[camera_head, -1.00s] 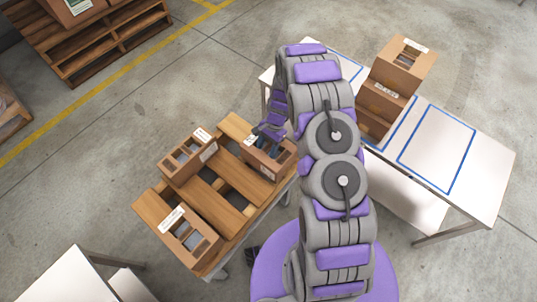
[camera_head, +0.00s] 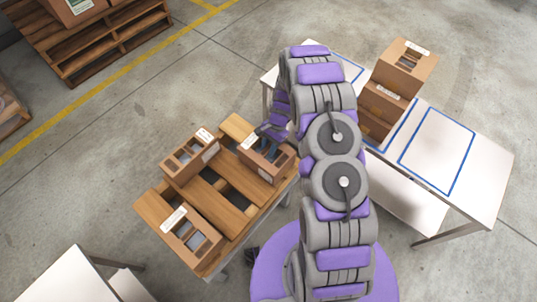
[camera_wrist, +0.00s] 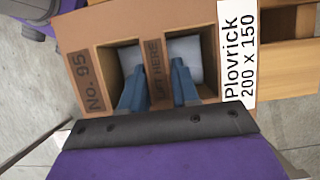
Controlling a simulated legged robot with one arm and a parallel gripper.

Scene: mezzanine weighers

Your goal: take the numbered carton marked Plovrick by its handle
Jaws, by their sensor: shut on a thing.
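My gripper (camera_wrist: 156,85) has one blue finger in each opening and is shut on the handle. In the head view the carton (camera_head: 268,158) is at the right of the wooden pallet top, with my gripper (camera_head: 272,133) over it. Whether the carton touches the boards is not clear.
Two similar cartons stand on the pallet (camera_head: 210,200): one at the back left (camera_head: 190,158), one at the front (camera_head: 192,236). Stacked cartons (camera_head: 400,75) stand on a white table (camera_head: 480,185) at right, which has free blue-outlined room. Another white table (camera_head: 70,280) is lower left.

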